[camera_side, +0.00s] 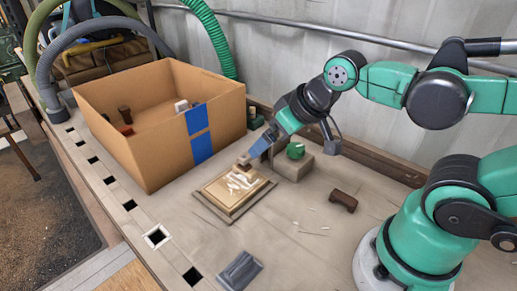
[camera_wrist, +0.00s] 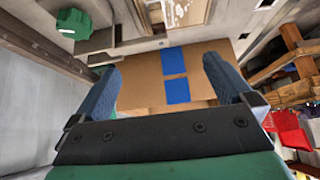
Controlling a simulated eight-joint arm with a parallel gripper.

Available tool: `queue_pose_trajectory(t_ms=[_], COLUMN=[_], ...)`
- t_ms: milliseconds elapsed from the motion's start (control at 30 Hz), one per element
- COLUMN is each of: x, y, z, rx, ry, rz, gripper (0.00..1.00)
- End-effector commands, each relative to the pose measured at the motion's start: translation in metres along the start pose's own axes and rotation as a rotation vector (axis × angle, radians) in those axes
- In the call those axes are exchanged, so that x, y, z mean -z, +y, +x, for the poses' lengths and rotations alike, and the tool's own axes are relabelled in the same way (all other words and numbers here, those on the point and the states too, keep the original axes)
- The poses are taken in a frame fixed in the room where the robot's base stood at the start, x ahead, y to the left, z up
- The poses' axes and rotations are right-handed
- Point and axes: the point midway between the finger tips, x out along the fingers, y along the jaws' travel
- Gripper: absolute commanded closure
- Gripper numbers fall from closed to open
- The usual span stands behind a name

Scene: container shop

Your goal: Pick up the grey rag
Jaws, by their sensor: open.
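The grey rag (camera_side: 239,270) appears to be the folded dark grey cloth lying flat on the bench at the front, at the bottom of the side view. I do not make it out in the wrist view. My gripper (camera_side: 250,156) is above the back edge of a framed wooden board, well behind the rag and apart from it. The wrist view shows my gripper (camera_wrist: 162,66) with its two blue fingers wide apart and nothing between them.
An open cardboard box (camera_side: 150,145) with blue tape and small items inside stands left of my gripper. The framed board (camera_side: 212,202) holds pale scraps. A green knob (camera_side: 295,151) sits on a block behind. A brown object (camera_side: 343,201) lies at right. Bench around the rag is clear.

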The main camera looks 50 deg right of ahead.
Motion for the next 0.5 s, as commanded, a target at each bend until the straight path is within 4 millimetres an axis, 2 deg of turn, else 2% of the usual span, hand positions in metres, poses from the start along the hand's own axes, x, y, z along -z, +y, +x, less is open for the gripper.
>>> queue_pose_trajectory(t_ms=[167, 300, 400, 500], x=[-0.009, -0.032, -0.053, -0.071], y=[-0.044, -0.094, -0.123, -0.142], z=[0.011, 0.021, 0.024, 0.026], rx=[0.073, 0.094, 0.07, 0.034], ry=[-0.153, -0.346, -0.462, -0.543], rz=[0.008, 0.013, 0.009, 0.002], gripper=[0.0, 0.0, 0.0, 0.0])
